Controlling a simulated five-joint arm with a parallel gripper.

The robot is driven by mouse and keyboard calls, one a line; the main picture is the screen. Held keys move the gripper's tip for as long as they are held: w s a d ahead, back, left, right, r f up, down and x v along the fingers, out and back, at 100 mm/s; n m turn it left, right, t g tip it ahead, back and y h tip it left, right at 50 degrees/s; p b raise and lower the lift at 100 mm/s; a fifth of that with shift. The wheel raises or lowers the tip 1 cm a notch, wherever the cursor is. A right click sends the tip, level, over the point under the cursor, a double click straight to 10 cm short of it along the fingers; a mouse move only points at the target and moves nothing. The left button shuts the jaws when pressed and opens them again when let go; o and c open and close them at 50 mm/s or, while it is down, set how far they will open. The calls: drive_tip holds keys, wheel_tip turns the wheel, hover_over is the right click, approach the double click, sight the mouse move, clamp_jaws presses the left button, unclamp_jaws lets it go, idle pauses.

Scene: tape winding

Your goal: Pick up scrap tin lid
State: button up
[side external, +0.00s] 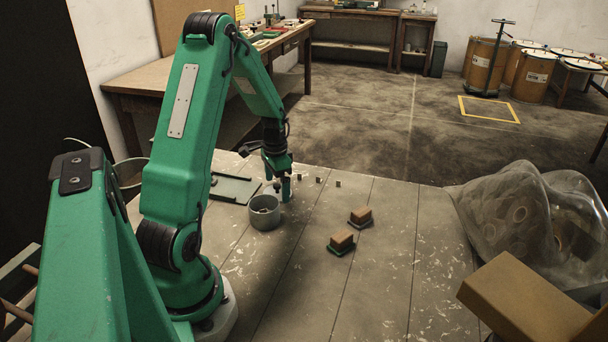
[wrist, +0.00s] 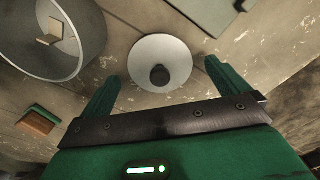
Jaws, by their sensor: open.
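The scrap tin lid (wrist: 178,58) is a pale round disc with a dark knob (wrist: 160,76), lying on the bench in the wrist view. My gripper (wrist: 160,70) is open, its two green fingers on either side of the lid in that picture. Nothing is held. In the side external view my gripper (side external: 284,188) points down close behind the grey tin (side external: 264,218); I cannot make out the lid there. The tin also shows at upper left in the wrist view (wrist: 85,60), open, with a small tan piece inside. Fingertip height above the lid is unclear.
Two tan blocks on dark green bases, one nearer (side external: 342,240) and one farther (side external: 361,215), stand right of the tin. Several small dark pieces (side external: 318,180) lie behind. A flat green tray (side external: 235,188) lies left. A crumpled clear sheet (side external: 530,215) covers the right side.

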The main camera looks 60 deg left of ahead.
drive_tip(key=shift+f, duration=0.6)
drive_tip(key=c, duration=1)
